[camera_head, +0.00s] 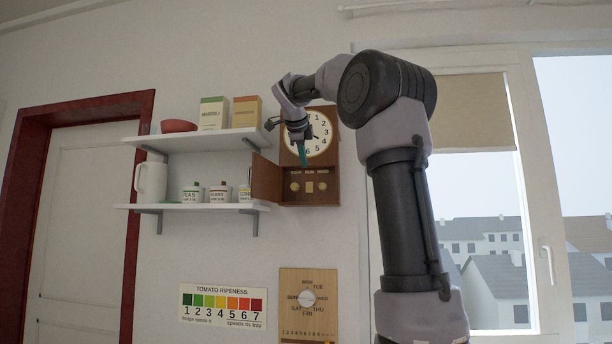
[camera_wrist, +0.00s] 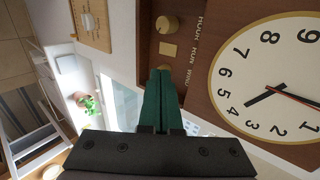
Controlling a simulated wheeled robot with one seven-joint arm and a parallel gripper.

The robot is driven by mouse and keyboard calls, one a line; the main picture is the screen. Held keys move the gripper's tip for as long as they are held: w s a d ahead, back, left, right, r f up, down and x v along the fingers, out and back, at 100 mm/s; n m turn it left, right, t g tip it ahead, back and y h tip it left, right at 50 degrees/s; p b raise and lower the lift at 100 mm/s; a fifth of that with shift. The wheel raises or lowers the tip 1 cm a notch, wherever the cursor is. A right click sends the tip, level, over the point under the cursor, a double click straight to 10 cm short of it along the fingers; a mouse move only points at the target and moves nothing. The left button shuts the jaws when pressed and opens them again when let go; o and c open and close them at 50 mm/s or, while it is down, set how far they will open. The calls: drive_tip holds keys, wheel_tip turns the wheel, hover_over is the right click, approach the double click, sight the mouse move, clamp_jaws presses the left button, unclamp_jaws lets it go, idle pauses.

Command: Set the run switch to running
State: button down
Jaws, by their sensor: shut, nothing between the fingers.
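The wall clock (camera_head: 325,155) is a brown wooden case with a round white face (camera_wrist: 275,75). Its lower panel (camera_head: 308,200) carries a brass knob (camera_head: 295,187), a small pale rectangular plate (camera_head: 309,187) under the RUN label and another knob (camera_head: 322,187). The plate also shows in the wrist view (camera_wrist: 168,49), between the two knobs. Whether it is set to running cannot be told. My gripper (camera_head: 302,165) has green fingers, shut and empty, in front of the clock. In the wrist view its fingertips (camera_wrist: 160,72) overlap the second knob's area and partly hide it; contact cannot be told.
A small wooden door (camera_head: 265,180) stands open at the panel's left. Shelves (camera_head: 200,140) with boxes, a bowl, a jug and jars are close by on the left. A weekday dial board (camera_head: 308,320) hangs below. A window (camera_head: 480,200) is on the right.

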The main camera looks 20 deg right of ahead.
drive_tip(key=shift+s+a+f, duration=0.1)
drive_tip(key=shift+s+a, duration=0.75)
drive_tip(key=shift+s, duration=0.3)
approach(309, 191)
wheel_tip(309, 191, down, 3)
drive_tip(key=w, duration=0.1)
drive_tip(key=w+d, duration=0.2)
drive_tip(key=shift+w+d+f, duration=0.2)
drive_tip(key=shift+f, duration=0.1)
drive_tip(key=shift+w+d, duration=0.25)
drive_tip(key=shift+w, duration=0.1)
